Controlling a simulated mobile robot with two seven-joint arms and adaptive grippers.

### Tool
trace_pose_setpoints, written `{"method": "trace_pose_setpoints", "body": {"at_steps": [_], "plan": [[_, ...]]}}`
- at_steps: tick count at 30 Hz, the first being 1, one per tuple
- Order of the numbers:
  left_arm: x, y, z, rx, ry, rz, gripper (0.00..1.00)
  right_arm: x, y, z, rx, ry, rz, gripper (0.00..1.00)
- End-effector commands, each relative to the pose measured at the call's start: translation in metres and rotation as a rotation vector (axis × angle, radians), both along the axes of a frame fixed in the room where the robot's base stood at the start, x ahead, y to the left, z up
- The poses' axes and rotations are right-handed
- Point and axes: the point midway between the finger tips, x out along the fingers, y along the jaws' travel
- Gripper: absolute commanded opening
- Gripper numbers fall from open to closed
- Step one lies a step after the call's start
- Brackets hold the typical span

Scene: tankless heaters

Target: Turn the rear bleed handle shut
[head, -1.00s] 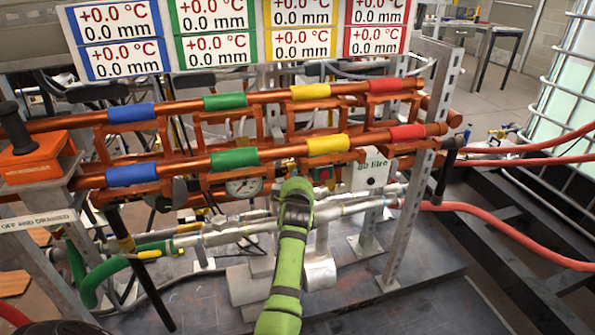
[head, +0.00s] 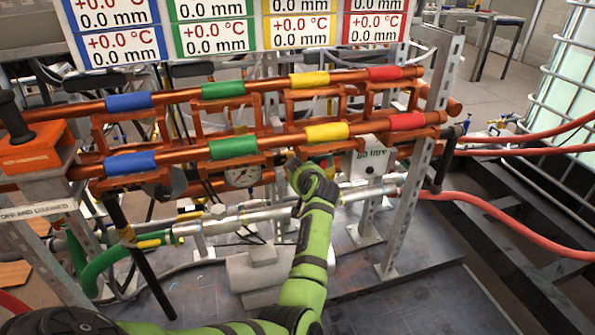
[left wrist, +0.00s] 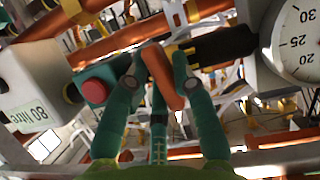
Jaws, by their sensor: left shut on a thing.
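My left arm (head: 308,250) comes in from the lower left in the head view and reaches up to the copper pipe rack. My left gripper (head: 294,163) is mostly hidden there behind its own wrist. The handle is hidden in the head view. My right gripper is not in view.
In the left wrist view, a green box with a red button (left wrist: 93,92) sits close left of the fingers. A white "80 litre" box (left wrist: 30,85) is farther left, and a dial gauge (left wrist: 295,45) is at the right. Copper pipes (head: 265,85) with coloured bands cross above the hand.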

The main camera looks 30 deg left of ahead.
Motion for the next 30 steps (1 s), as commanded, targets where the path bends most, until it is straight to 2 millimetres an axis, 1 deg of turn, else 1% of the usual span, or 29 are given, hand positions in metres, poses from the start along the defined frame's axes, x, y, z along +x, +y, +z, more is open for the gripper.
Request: {"method": "trace_pose_setpoints", "body": {"at_steps": [1, 7, 19, 20, 21, 30], "plan": [[0.000, 0.001, 0.000, 0.011, 0.011, 0.001, 0.00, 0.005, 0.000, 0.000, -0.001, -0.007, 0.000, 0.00], [0.000, 0.001, 0.000, 0.033, 0.035, 0.001, 0.00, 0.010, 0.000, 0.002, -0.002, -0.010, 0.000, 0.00], [0.000, 0.001, 0.001, 0.035, 0.038, 0.002, 0.00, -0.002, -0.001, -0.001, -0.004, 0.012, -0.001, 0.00], [0.000, 0.001, 0.001, 0.035, 0.038, 0.002, 0.33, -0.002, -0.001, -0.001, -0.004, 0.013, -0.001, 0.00], [0.000, 0.001, 0.001, 0.035, 0.038, 0.002, 0.48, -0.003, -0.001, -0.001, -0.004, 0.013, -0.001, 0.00], [0.000, 0.000, 0.000, 0.034, 0.038, 0.001, 0.48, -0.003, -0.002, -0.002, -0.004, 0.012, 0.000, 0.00]]}}
